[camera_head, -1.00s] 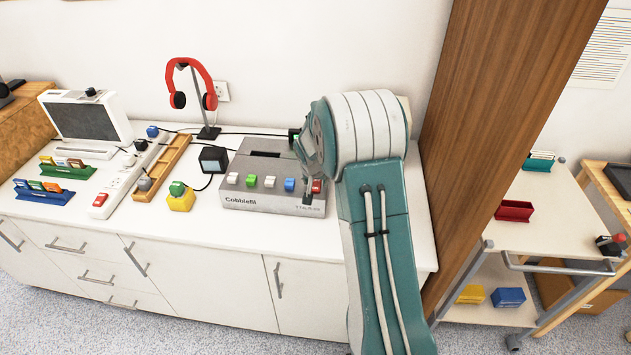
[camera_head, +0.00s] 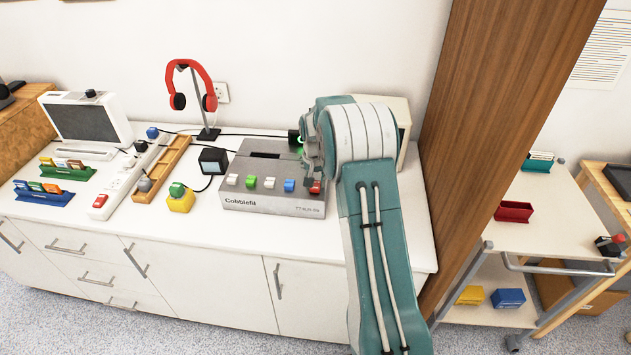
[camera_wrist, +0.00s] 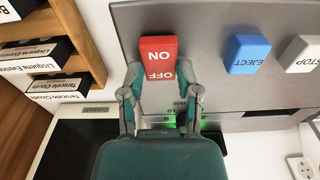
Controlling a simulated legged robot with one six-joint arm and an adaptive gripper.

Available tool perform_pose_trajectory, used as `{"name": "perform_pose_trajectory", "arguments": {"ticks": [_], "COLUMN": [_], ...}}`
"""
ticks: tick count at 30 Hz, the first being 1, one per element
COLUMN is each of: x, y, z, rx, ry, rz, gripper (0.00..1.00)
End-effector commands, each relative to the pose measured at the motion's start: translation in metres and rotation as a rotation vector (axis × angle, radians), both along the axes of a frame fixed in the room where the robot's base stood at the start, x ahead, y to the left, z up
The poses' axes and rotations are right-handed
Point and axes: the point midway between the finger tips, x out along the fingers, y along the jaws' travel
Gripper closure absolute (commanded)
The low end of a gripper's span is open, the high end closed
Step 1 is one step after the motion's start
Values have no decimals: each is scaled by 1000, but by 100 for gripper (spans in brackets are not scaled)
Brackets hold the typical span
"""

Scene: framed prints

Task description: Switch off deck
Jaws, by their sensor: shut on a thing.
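The deck is a grey box (camera_head: 270,205) marked Cobblefil on the white counter, with a row of coloured keys along its front. Its red ON/OFF rocker switch (camera_wrist: 158,58) is at the top centre of the wrist view, and in the head view it shows at the deck's right end (camera_head: 315,187). My gripper (camera_wrist: 160,76) has one finger at each side of the switch, shut on it. The blue EJECT key (camera_wrist: 248,54) and white STOP key (camera_wrist: 304,54) are beside it. A green glow (camera_wrist: 205,125) shows behind my gripper. The rocker's exact tilt is hard to tell.
A yellow block with a green button (camera_head: 180,198) and a small dark cube (camera_head: 213,160) stand left of the deck. Red headphones (camera_head: 192,80) hang on a stand behind. A power strip (camera_head: 127,175) lies farther left. A wooden panel (camera_head: 490,120) rises on the right.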

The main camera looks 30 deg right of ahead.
Motion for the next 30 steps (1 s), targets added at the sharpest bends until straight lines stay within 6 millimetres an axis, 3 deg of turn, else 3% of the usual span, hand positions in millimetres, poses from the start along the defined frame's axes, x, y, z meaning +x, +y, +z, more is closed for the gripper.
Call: {"name": "perform_pose_trajectory", "arguments": {"ticks": [9,10,12,25,30], "x": [0,0,0,0,-1], "y": [1,1,1,0,1], "z": [-2,-2,-2,2,25], "rx": [6,6,6,4,3], "ry": [7,7,7,4,1], "rz": [1,1,1,0,1], "gripper": [100,53,23,23,23]}}
